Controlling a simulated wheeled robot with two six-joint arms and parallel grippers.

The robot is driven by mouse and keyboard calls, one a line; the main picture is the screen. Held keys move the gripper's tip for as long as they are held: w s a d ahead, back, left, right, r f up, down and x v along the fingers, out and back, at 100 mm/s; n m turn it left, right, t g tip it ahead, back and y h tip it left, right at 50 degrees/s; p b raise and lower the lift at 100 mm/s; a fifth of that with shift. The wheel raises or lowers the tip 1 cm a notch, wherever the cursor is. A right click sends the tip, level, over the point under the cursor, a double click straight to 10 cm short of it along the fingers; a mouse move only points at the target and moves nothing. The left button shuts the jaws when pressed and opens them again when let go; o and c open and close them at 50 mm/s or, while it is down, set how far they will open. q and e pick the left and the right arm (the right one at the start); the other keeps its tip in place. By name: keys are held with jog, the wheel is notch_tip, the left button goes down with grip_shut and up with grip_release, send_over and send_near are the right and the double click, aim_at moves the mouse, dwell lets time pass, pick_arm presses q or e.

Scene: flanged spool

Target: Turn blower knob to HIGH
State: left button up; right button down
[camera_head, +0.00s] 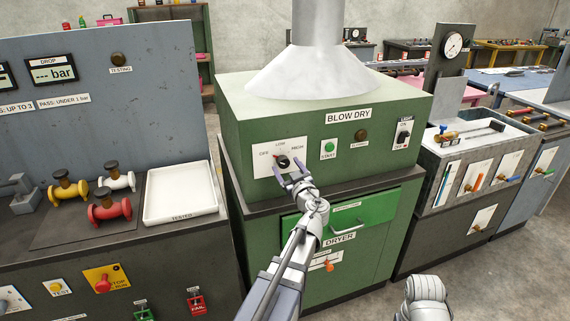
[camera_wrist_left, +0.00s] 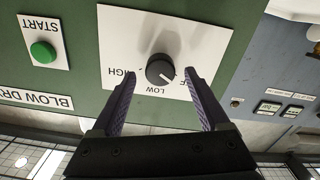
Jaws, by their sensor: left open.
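The blower knob (camera_head: 283,161) is a dark round dial on a white plate marked OFF, LOW and HIGH, on the front of the green BLOW DRY box. In the left wrist view, which is upside down, the knob (camera_wrist_left: 159,70) shows a pale pointer mark toward the OFF side, between LOW and OFF. My left gripper (camera_head: 291,179) is open just in front of and below the knob. In the wrist view its two purple fingers (camera_wrist_left: 160,78) stand on either side of the knob with gaps; contact is not visible.
A green START button (camera_head: 328,149) and a light switch (camera_head: 404,133) are right of the knob. Below is the green drawer (camera_head: 365,212) with a handle. A white TESTED tray (camera_head: 180,216) and several valves stand left. A grey sink-like bench (camera_head: 440,190) is at right.

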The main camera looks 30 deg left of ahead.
aim_at(285, 163)
pick_arm(q)
jog(key=shift+x, duration=1.5)
grip_shut()
